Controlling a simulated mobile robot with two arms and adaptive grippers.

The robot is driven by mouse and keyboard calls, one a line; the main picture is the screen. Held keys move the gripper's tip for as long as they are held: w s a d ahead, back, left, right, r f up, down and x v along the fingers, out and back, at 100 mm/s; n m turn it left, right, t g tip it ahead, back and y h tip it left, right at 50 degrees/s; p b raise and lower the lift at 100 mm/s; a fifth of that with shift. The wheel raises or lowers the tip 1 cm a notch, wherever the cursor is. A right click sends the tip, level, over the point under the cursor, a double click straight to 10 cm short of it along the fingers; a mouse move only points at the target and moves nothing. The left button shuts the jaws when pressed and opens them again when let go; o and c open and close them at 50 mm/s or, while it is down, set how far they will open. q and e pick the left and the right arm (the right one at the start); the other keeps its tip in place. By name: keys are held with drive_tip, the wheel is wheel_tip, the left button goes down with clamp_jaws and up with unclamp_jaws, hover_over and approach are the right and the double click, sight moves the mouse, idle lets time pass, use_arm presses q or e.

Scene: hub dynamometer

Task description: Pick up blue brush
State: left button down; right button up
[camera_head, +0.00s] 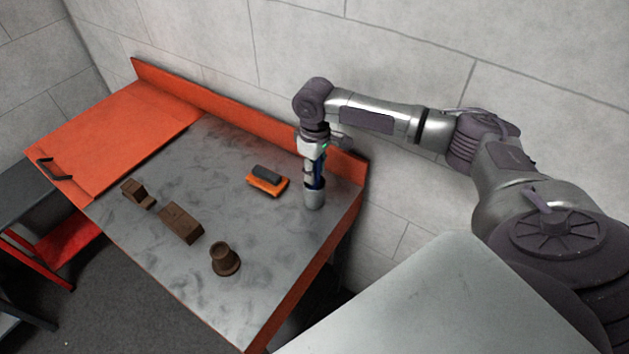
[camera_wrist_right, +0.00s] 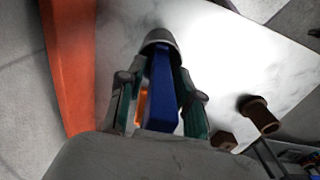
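The blue brush (camera_head: 318,175) stands upright in a grey cup (camera_head: 314,198) at the right end of the workbench. In the right wrist view its blue handle (camera_wrist_right: 161,95) runs between my fingers, with the cup (camera_wrist_right: 160,40) beyond the fingertips. My right gripper (camera_head: 313,165) is above the cup, pointing down, with its fingers around the handle. In the wrist view the fingers (camera_wrist_right: 160,80) look open, with narrow gaps beside the handle. The brush's lower end is hidden in the cup. My left gripper is out of view.
An orange block with a dark grey top (camera_head: 267,181) lies left of the cup. A brown cup-shaped part (camera_head: 225,259), a brown block (camera_head: 181,223) and a brown stepped piece (camera_head: 138,194) stand farther left. A red-orange back rail (camera_head: 235,113) runs along the wall.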

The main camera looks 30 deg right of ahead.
clamp_jaws()
drive_tip(key=shift+r, duration=0.1)
